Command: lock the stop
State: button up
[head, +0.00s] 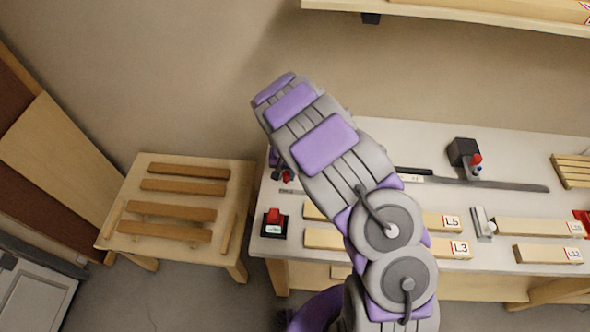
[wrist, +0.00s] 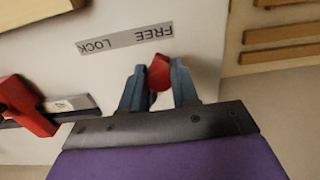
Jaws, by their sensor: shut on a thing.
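A red knob (wrist: 160,72) is between the two blue-grey fingers of my gripper (wrist: 158,82) in the wrist view. The gripper is shut on it; the fingers hide its sides. Beside it a grey label strip (wrist: 125,40) reads FREE and LOCK, upside down in this view. The knob is by the FREE end, and LOCK is further left. I cannot tell what lies under the knob.
A red clamp-like part (wrist: 28,105) sits by a dark rail at the left. In the head view, the bench (head: 400,135) holds a red button (head: 273,217), a black block (head: 463,151) and wooden strips labelled L5 (head: 435,222) and L3 (head: 440,247). A slatted stool (head: 240,190) stands left.

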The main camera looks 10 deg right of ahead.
jog(key=shift+s+d, duration=0.5)
jog(key=shift+d, duration=0.25)
jog(key=shift+s, duration=0.1)
jog(key=shift+s+d, duration=0.2)
jog(key=shift+d, duration=0.3)
jog(key=shift+s+d, duration=0.2)
jog(key=shift+d, duration=0.3)
jog(key=shift+s+d, duration=0.1)
jog(key=shift+d, duration=0.85)
